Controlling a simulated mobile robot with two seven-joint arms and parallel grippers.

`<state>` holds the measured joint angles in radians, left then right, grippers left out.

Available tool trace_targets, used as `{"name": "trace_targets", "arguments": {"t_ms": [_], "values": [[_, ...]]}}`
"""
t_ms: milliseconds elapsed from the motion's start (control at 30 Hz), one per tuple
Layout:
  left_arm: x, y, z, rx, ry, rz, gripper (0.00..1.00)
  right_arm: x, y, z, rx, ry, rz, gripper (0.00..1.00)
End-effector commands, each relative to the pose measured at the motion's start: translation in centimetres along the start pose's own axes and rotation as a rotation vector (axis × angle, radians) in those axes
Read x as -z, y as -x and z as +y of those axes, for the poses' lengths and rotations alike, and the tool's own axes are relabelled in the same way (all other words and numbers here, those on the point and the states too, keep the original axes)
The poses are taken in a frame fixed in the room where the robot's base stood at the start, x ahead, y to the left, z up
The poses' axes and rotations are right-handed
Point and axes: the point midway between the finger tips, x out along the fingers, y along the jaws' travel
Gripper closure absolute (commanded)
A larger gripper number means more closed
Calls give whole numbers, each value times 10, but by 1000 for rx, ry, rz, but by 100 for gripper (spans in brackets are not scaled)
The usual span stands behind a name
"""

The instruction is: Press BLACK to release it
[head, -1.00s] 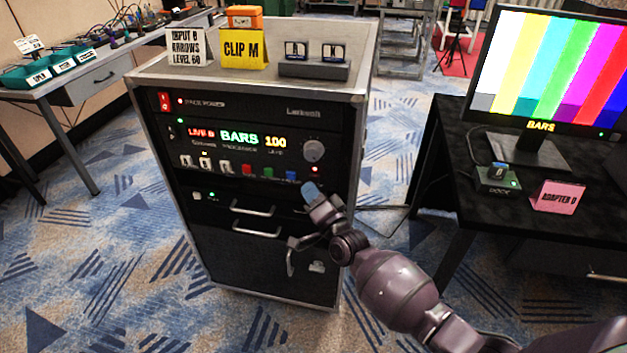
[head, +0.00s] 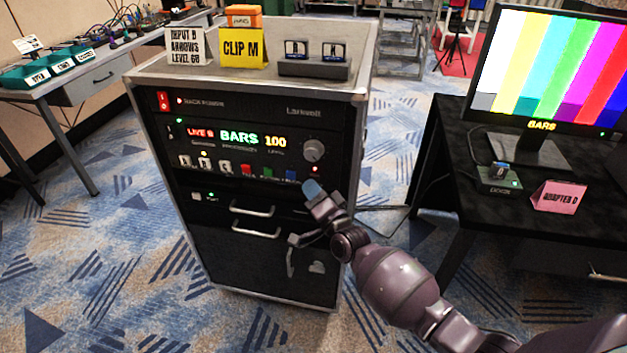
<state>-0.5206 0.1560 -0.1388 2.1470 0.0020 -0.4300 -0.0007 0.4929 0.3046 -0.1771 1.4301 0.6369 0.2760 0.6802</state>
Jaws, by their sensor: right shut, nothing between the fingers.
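The rack's processor panel (head: 232,155) reads LIVE, BARS and 100 in lit letters. A row of white lettered keys (head: 205,164) and a red button (head: 246,169), a green button (head: 265,172) and a blue button (head: 291,175) runs along its lower edge. A small red light (head: 314,169) glows right of the blue button. My right gripper (head: 312,188) is shut and empty, its tips just below that light, at the panel's lower right. I cannot make out the BLACK button; the fingertips may cover it. Contact cannot be told. My left gripper is out of view.
A grey knob (head: 314,150) sits above the red light. Drawer handles (head: 252,209) stick out below the panel. A monitor (head: 548,70) shows colour bars on the dark desk (head: 450,160) at right. Signs and an orange box (head: 243,16) stand on the rack.

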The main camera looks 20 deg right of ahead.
Motion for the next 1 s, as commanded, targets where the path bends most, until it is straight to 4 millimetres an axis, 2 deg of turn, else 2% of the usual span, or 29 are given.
{"name": "trace_targets", "arguments": {"t_ms": [367, 700, 1000], "values": [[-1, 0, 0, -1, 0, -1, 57, 1, -1, 1, 0, 0, 0, 100], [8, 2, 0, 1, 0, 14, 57, -4, 6, -6, 2, 0, 1, 100], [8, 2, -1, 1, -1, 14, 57, -5, 8, -6, 0, 0, 0, 100]]}}
